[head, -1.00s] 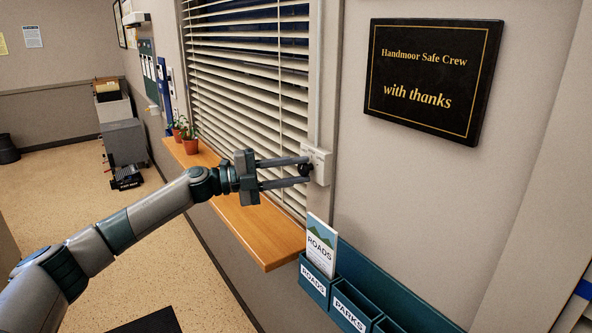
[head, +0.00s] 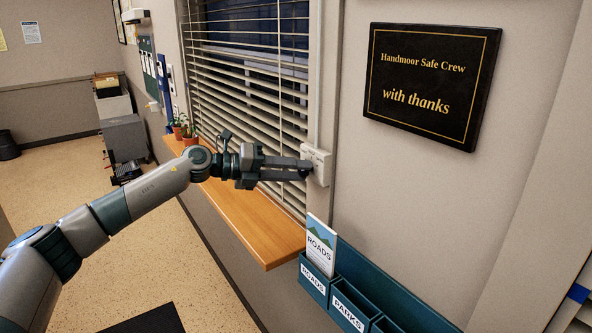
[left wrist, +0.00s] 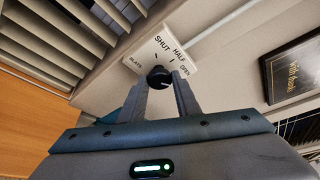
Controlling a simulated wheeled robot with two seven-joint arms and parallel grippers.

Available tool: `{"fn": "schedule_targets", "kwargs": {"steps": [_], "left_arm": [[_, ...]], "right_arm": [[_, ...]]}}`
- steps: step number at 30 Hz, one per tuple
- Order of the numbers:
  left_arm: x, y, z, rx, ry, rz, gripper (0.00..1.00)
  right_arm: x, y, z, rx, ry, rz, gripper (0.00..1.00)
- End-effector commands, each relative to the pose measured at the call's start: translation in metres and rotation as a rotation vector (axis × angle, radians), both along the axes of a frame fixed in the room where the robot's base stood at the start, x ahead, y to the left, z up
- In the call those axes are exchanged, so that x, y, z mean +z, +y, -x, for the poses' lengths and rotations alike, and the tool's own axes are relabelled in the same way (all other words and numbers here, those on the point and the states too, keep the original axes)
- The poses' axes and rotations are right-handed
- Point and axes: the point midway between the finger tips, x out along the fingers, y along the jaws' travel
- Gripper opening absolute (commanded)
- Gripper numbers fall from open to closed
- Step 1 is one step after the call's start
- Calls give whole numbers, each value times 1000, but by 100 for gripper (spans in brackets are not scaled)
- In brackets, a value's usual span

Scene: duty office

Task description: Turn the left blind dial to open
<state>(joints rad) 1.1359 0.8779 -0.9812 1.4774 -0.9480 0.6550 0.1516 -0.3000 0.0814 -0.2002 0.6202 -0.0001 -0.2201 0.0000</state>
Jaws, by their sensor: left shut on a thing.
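The blind dial is a round black knob (left wrist: 159,77) on a white wall plate (left wrist: 177,50), seen in the left wrist view with the words SLATS, SHUT, HALF and OPEN around it. In the head view the plate (head: 318,160) is beside the window frame, with the knob mostly hidden by my fingers. My left gripper (head: 302,169) is shut on the knob, one finger on each side. The window blind (head: 245,90) has its slats tilted partly open, with dark gaps between them. I cannot clearly read where the knob points. My right gripper is not in view.
A wooden sill (head: 255,222) with potted plants (head: 188,134) runs below the blind, under my left arm. A teal leaflet rack (head: 372,300) with a ROADS leaflet (head: 320,245) is below the plate. A black plaque (head: 433,84) hangs to the right.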

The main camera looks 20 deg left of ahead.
Motion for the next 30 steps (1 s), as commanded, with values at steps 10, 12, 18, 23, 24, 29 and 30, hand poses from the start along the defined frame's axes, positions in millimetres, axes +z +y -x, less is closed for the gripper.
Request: {"fn": "schedule_targets", "kwargs": {"steps": [10,12,18,23,24,29,30], "left_arm": [[-3,-1,1,-3,-1,-9,7],[-3,-1,1,-3,0,-8,34],[-2,-1,1,-2,-1,-7,47],[-1,0,1,-1,-2,-6,47],[-1,0,1,-1,-2,-6,47],[-1,7,4,0,-3,-5,47],[0,10,6,0,-3,-5,47]], "right_arm": [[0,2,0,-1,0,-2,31],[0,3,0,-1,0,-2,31],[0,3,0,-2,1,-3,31],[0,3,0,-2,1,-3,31],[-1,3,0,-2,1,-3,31],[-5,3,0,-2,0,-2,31],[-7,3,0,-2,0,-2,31]]}}
